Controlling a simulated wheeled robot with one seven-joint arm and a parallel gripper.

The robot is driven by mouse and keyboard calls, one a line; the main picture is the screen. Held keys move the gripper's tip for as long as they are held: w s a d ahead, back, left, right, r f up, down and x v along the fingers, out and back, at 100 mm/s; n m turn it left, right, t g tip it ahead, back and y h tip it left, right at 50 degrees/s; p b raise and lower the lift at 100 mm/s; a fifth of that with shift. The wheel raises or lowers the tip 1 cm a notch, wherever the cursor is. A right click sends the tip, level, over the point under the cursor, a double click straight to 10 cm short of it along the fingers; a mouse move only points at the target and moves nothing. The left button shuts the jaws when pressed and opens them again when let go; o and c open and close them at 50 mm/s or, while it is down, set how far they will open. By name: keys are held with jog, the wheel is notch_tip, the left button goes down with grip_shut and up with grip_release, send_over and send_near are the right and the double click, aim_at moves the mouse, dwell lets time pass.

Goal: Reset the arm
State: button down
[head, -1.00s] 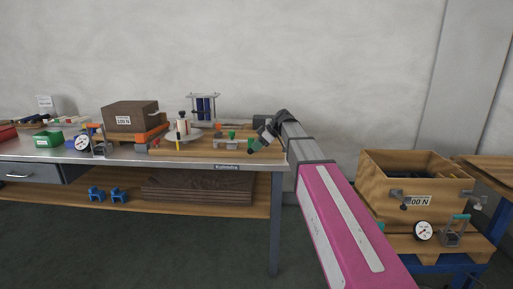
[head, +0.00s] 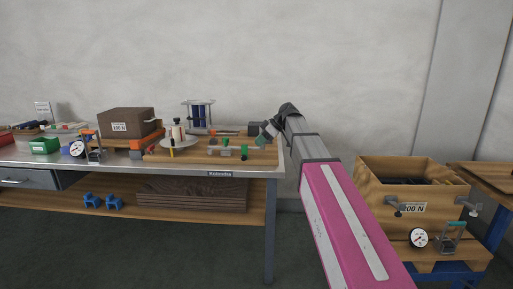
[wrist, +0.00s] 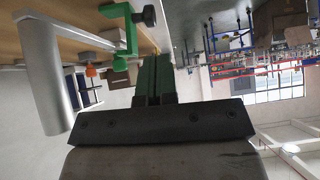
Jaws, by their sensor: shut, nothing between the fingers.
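My arm reaches forward over the right end of the workbench (head: 250,171), its pink link and dark wrist in front of the wall. My gripper (head: 262,140) hangs from the wrist, angled down and left, near the right edge of the wooden board on the bench. In the wrist view my gripper (wrist: 152,72) shows dark green fingers pressed together, with nothing between them. A green clamp (wrist: 128,32) with a black knob is just beyond the fingers in that view. Whether they touch it I cannot tell.
A brown weight block (head: 126,122), a dial gauge (head: 77,149) and a blue-columned fixture (head: 198,114) stand on the bench. A wooden crate (head: 385,178) stands at right. A silver cylinder (wrist: 42,78) is at left in the wrist view. The wall area above is clear.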

jog(key=v, duration=0.7)
jog(key=s+d+f+m+h, duration=0.2)
jog(key=s+d+f+m, duration=0.15)
jog(key=f, duration=0.85)
jog(key=s+d+f+m+h, duration=0.25)
jog(key=s+f+m, duration=0.25)
jog(key=f, duration=0.6)
jog(key=s+d+f+m+h, duration=0.2)
jog(key=s+d+f+m, duration=0.2)
jog(key=s+f, duration=0.4)
jog(key=s+d+f+m+h, duration=0.2)
jog(key=s+d+f+m, duration=0.2)
jog(key=s+f, duration=0.4)
notch_tip(320, 180, down, 3)
jog(key=shift+s+d+f+m, duration=0.15)
jog(key=shift+s+d+m, duration=0.25)
jog(key=shift+m, duration=0.05)
